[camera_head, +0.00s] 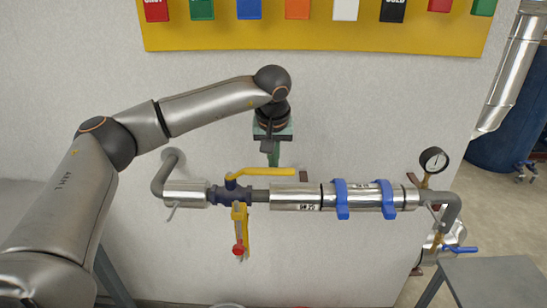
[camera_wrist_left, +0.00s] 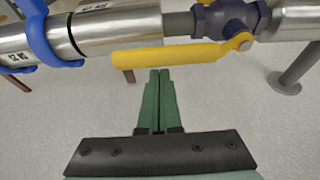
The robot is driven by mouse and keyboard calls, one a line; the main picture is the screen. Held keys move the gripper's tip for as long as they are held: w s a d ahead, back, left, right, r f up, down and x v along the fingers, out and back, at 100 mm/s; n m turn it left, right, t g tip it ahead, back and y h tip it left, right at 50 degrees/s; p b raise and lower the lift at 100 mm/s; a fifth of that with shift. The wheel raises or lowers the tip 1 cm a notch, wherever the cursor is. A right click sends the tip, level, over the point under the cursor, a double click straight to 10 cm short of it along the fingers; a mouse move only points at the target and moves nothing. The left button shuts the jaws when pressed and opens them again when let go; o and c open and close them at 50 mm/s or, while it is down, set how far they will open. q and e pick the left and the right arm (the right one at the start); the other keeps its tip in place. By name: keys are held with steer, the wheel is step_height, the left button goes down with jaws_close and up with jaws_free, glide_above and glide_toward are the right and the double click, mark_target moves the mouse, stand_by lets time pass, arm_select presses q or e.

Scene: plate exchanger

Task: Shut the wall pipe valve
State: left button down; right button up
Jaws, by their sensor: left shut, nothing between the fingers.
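The wall pipe valve has a dark blue body (camera_head: 231,193) with a yellow lever handle (camera_head: 262,173). The lever lies roughly along the pipe, pointing right from the body in the head view. In the left wrist view the yellow lever (camera_wrist_left: 175,55) points left from the blue body (camera_wrist_left: 225,22). My left gripper (camera_head: 273,160) is shut and empty, its green fingertips pointing down at the lever. In the left wrist view the closed fingertips (camera_wrist_left: 160,75) end close to the lever's edge, near its middle; I cannot tell whether they touch. My right gripper is not in view.
The silver pipe (camera_head: 295,197) carries blue clamps (camera_head: 341,198) and a pressure gauge (camera_head: 433,160) at right. A yellow tag with a red part (camera_head: 240,230) hangs below the valve. A yellow board (camera_head: 320,37) is above. A grey table (camera_head: 490,278) stands at lower right.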

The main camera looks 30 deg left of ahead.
arm_select(q)
steer(key=shift+s, duration=0.1)
steer(key=shift+s+d+m, duration=0.15)
steer(key=shift+d+m, duration=0.05)
steer(key=shift+m, duration=0.2)
